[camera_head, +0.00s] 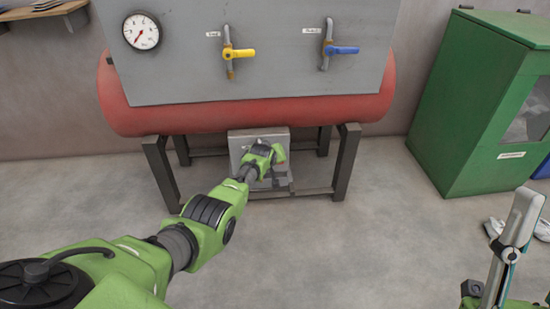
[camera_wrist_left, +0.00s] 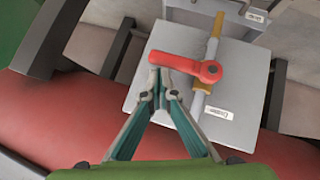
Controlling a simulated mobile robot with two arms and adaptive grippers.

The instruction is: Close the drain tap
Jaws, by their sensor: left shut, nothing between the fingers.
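The drain tap's red lever (camera_wrist_left: 185,66) shows in the left wrist view on a pale pipe with brass fittings (camera_wrist_left: 202,88), in front of a grey panel. The lever lies roughly crosswise to the pipe, its free end to the left. My left gripper (camera_wrist_left: 160,72) is shut and empty, its fingertips at the lever's free end; whether they touch it I cannot tell. In the head view my left arm reaches down to the small grey panel (camera_head: 240,141) under the red tank and hides the tap. My right gripper (camera_head: 515,232) is at the lower right, far from the tap.
The red tank (camera_head: 250,119) stands on dark legs (camera_head: 346,165) either side of the low panel. Above are a gauge (camera_head: 142,31), a yellow lever (camera_head: 239,54) and a blue lever (camera_head: 343,50). A green cabinet (camera_head: 470,110) stands right. The floor between is clear.

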